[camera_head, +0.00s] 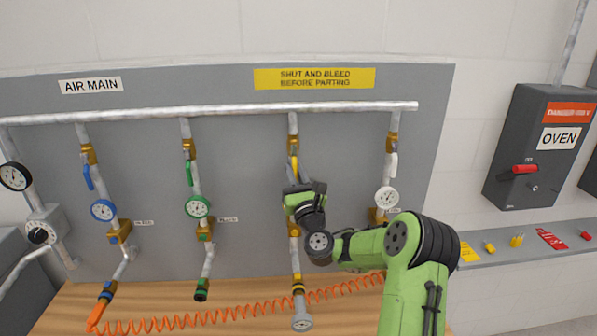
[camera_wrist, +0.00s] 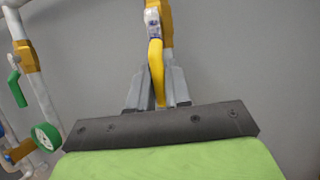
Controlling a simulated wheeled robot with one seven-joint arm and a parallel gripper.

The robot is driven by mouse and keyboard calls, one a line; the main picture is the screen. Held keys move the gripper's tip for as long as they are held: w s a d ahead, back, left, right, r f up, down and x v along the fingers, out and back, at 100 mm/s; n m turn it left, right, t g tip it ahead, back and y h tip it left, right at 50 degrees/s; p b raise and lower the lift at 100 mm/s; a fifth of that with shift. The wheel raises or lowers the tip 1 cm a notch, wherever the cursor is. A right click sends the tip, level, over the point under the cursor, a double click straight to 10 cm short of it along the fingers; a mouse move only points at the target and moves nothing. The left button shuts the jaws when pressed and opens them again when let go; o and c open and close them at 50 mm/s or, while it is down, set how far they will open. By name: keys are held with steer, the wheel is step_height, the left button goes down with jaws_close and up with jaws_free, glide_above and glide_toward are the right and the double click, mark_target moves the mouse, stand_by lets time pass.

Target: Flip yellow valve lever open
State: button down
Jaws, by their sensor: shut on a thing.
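The yellow valve lever (camera_head: 294,166) hangs down along the third pipe from the left, below its brass valve (camera_head: 293,143). In the wrist view the lever (camera_wrist: 156,68) runs down from the valve (camera_wrist: 164,12) into my gripper. My gripper (camera_head: 298,178) is shut on the lever, with a grey finger on each side of it; the gripper also shows in the wrist view (camera_wrist: 158,88). The lever's lower end is hidden behind the dark plate of my gripper. My wrist and arm hide the middle of the third pipe and its gauge area.
Neighbouring pipes carry a green lever (camera_head: 188,173), a blue lever (camera_head: 88,177) and a white lever (camera_head: 392,165). A white gauge (camera_head: 386,196) sits close right of my wrist. An orange coiled hose (camera_head: 230,312) lies below. The oven switch box (camera_head: 540,145) is at right.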

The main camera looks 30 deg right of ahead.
steer(key=shift+w+a+f+m, duration=0.1)
steer(key=shift+a+m, duration=0.05)
steer(key=shift+m, duration=0.15)
steer(key=c, duration=1.1)
jaws_free()
steer(key=b+v, duration=1.4)
steer(key=v, duration=0.1)
steer(key=shift+s+a+f, duration=0.15)
steer(key=shift+s+a, duration=0.1)
steer(key=shift+s, duration=0.05)
